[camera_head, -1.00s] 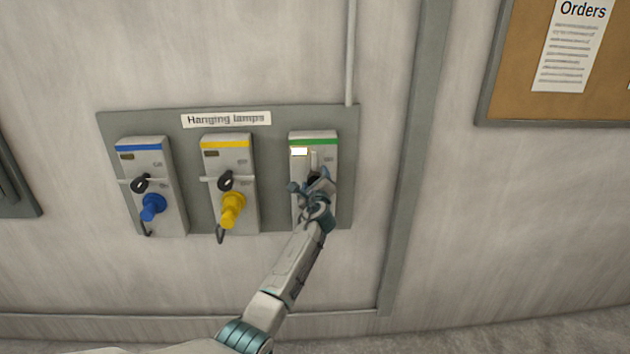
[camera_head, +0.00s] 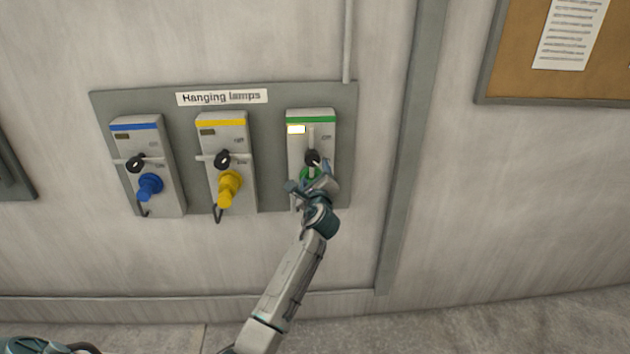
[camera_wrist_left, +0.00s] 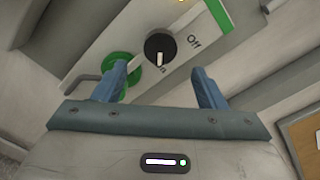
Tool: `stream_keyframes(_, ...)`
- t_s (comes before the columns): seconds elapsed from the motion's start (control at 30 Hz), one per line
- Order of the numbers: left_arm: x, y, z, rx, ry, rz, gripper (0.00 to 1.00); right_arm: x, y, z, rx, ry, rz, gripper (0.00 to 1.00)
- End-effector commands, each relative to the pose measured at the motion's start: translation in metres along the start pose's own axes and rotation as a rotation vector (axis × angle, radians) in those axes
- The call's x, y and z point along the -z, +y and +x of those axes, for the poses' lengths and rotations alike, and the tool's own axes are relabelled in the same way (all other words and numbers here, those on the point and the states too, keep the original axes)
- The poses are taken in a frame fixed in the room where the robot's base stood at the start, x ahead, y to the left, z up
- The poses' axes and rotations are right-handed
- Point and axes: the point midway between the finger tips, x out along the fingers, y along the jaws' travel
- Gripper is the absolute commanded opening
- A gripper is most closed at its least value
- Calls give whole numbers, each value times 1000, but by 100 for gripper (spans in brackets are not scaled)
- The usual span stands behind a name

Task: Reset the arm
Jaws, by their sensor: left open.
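My left gripper (camera_head: 308,186) is in front of the lower part of the green-striped switch box (camera_head: 297,149), at the right of the panel. In the left wrist view its two blue fingers (camera_wrist_left: 162,88) are apart with nothing between them. The black rotary knob (camera_head: 312,157) shows just above the gripper. In the left wrist view the knob (camera_wrist_left: 160,47) lies beyond the fingertips, with its white mark towards "On". A green plug (camera_wrist_left: 122,72) is partly hidden behind the left finger. A small window on the box is lit. My right gripper is not in view.
A blue-striped box (camera_head: 143,157) and a yellow-striped box (camera_head: 224,152) with plugs hang to the left on the grey "Hanging lamps" panel (camera_head: 272,140). A cork board (camera_head: 510,75) is at the upper right. The wall right of the panel is clear.

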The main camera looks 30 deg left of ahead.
Motion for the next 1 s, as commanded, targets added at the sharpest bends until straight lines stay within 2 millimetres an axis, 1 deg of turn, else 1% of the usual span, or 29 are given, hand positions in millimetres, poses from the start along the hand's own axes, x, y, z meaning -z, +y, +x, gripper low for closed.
stream_keyframes(0.1,0,1,-8,0,1,0,65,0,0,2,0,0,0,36)
stream_keyframes(0.2,0,0,-10,0,0,0,65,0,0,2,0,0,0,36)
stream_keyframes(0.63,0,0,-10,0,0,0,65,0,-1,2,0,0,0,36)
stream_keyframes(0.7,4,4,-10,-4,8,-4,65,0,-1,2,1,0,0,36)
stream_keyframes(0.77,14,13,-11,-14,27,-18,65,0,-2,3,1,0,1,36)
stream_keyframes(0.87,48,45,-15,-47,92,-72,65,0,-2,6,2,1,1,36)
stream_keyframes(0.9,67,63,-19,-69,127,-105,65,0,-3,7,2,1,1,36)
stream_keyframes(0.97,98,94,-26,-111,184,-165,65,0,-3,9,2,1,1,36)
stream_keyframes(1.0,119,116,-33,-142,222,-209,65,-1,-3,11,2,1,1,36)
